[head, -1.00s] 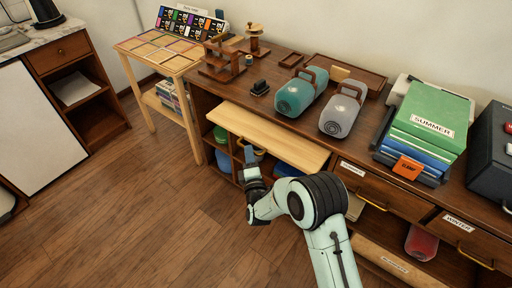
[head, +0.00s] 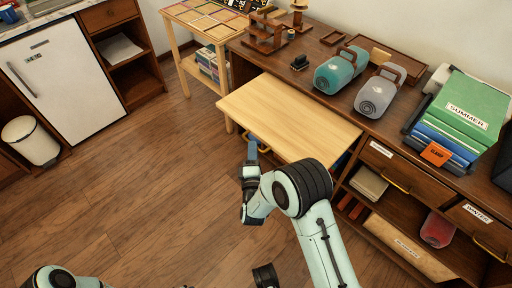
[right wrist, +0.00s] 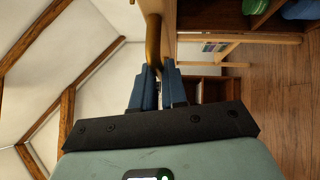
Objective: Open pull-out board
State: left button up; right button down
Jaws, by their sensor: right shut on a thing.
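The pull-out board (head: 290,110) is a pale wooden slab. It sticks out from the front of the brown sideboard, well beyond the top's front edge. My right gripper (head: 251,150) is at the board's front edge. In the right wrist view its blue fingers (right wrist: 158,80) are closed around a brass-coloured handle (right wrist: 153,40). The handle is mostly hidden by the gripper and arm in the head view. A pale piece of my own body shows at the lower left of the head view, but my left gripper's fingers do not show.
The sideboard top holds a teal speaker-like case (head: 340,70), a grey one (head: 380,92) and a green SUMMER binder (head: 465,105). Labelled drawers (head: 400,175) lie right of the board. A light wooden table (head: 205,22) stands left. The wooden floor (head: 130,200) in front is clear.

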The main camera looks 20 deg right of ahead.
jog(key=c, duration=1.2)
grip_release()
jog(key=shift+o, duration=0.2)
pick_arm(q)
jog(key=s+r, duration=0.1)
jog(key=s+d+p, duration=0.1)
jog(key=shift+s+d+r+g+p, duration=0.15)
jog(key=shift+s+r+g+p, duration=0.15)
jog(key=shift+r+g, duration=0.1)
pick_arm(e)
jog(key=v, duration=1.3)
jog(key=shift+s+a, duration=0.15)
jog(key=shift+s, duration=0.05)
jog(key=shift+f, duration=0.1)
